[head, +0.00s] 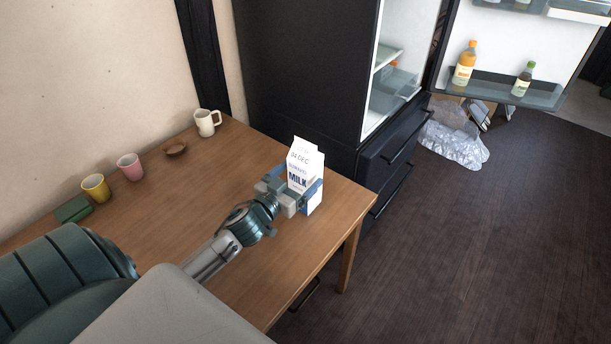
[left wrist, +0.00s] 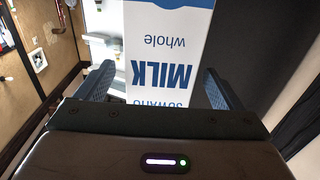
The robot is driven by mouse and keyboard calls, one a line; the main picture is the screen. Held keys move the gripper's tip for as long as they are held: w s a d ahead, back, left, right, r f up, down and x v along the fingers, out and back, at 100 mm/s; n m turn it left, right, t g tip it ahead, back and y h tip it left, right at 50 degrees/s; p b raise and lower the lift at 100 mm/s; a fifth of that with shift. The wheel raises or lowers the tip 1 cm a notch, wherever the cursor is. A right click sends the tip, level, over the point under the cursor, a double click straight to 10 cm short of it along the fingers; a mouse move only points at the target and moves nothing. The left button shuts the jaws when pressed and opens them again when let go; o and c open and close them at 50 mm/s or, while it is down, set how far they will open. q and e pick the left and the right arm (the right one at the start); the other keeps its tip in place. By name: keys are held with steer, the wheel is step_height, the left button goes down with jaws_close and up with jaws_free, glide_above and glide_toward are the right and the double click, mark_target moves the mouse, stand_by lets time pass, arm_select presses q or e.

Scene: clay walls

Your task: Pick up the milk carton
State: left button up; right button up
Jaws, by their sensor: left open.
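The milk carton (head: 305,160) is white and blue with a gabled top and stands upright near the far right corner of the wooden table (head: 190,215). My left gripper (head: 296,192) is at the carton, with its fingers open on either side of it. In the left wrist view the carton (left wrist: 168,60) appears upside down between the two blue fingers of the left gripper (left wrist: 160,88). A gap shows at the left finger; whether the right finger touches cannot be told. The gripper hides part of the carton's lower body in the head view. My right gripper is not in view.
A dark fridge (head: 300,70) stands open behind the table. A plastic bag (head: 455,145) lies on the floor.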

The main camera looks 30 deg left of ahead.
arm_select(q)
steer(key=shift+w+r+p, duration=0.2)
steer(key=shift+w+p, duration=0.25)
steer(key=shift+w, duration=0.15)
steer(key=shift+w+r+p, duration=0.15)
steer(key=shift+w+p, duration=0.3)
steer(key=shift+w, duration=0.1)
steer(key=shift+w+d+f+p, duration=0.1)
steer(key=shift+w+f+p, duration=0.25)
steer(key=shift+w, duration=0.35)
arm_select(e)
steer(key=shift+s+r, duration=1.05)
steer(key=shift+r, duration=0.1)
arm_select(q)
steer(key=shift+r, duration=0.1)
steer(key=shift+c, duration=0.2)
steer(key=c, duration=1.8)
steer(key=shift+r, duration=0.1)
steer(key=shift+c, duration=0.2)
